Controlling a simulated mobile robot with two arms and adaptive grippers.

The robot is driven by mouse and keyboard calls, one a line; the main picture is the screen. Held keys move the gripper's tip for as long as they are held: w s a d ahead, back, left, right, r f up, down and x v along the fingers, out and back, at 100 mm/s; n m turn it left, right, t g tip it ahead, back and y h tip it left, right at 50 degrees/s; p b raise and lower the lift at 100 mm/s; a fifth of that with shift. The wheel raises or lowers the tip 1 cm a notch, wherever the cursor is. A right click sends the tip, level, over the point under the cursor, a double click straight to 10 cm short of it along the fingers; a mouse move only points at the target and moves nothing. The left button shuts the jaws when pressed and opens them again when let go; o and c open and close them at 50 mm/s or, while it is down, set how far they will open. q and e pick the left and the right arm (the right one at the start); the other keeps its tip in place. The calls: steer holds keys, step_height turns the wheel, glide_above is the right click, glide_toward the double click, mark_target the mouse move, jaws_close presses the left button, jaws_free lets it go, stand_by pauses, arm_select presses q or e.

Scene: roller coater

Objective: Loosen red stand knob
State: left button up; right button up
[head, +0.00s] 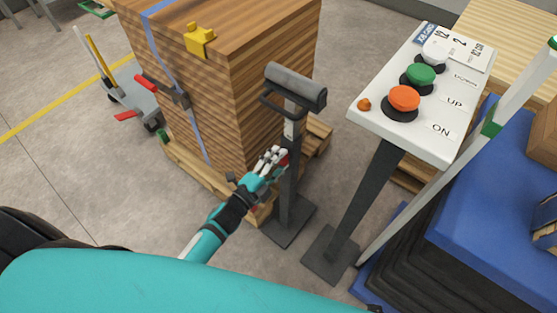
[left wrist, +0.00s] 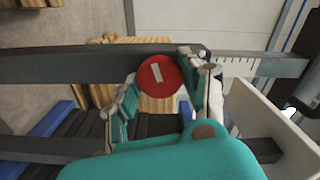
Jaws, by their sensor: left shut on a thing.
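The red stand knob (left wrist: 160,75) is a round red disc with a small pale mark on its face, on the side of the dark stand post in the left wrist view. In the head view the dark stand (head: 288,170) is upright, with a grey roller on top and a flat base plate on the floor. My left gripper (head: 274,158) reaches the post from the left, below the roller. In the left wrist view its fingers (left wrist: 160,88) sit on both sides of the knob and are closed on it. The knob is mostly hidden by the fingers in the head view. My right gripper is not in view.
A white control panel (head: 455,120) with orange, green and white buttons stands right of the stand. A strapped wood stack (head: 270,100) on a pallet is close behind the post. A blue-topped block (head: 490,240) is at the right.

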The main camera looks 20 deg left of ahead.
arm_select(q)
steer(key=o, duration=1.2)
steer(key=v, duration=1.2)
